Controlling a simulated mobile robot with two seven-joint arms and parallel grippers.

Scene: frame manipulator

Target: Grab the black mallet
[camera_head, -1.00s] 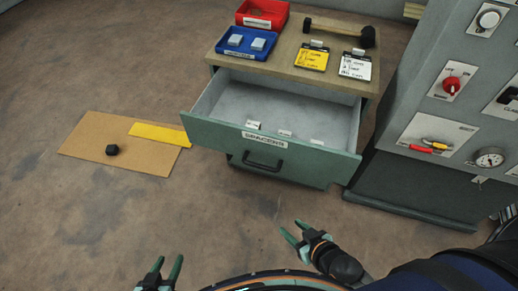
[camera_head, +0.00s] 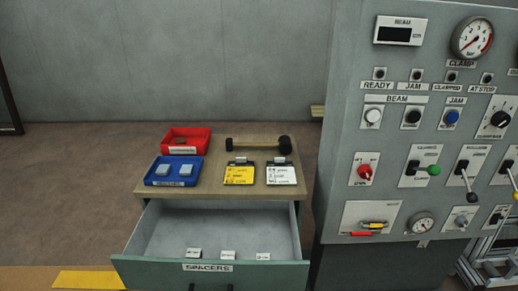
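The black mallet (camera_head: 258,143) lies on its side at the back of the cabinet top (camera_head: 220,188). Neither of my grippers shows in this view.
A red tray (camera_head: 187,141) and a blue tray (camera_head: 174,171) stand left of the mallet. Yellow (camera_head: 239,175) and white (camera_head: 281,175) tags lie in front of it. The open SPACERS drawer (camera_head: 215,230) juts forward below. A grey control panel (camera_head: 400,150) rises close on the right.

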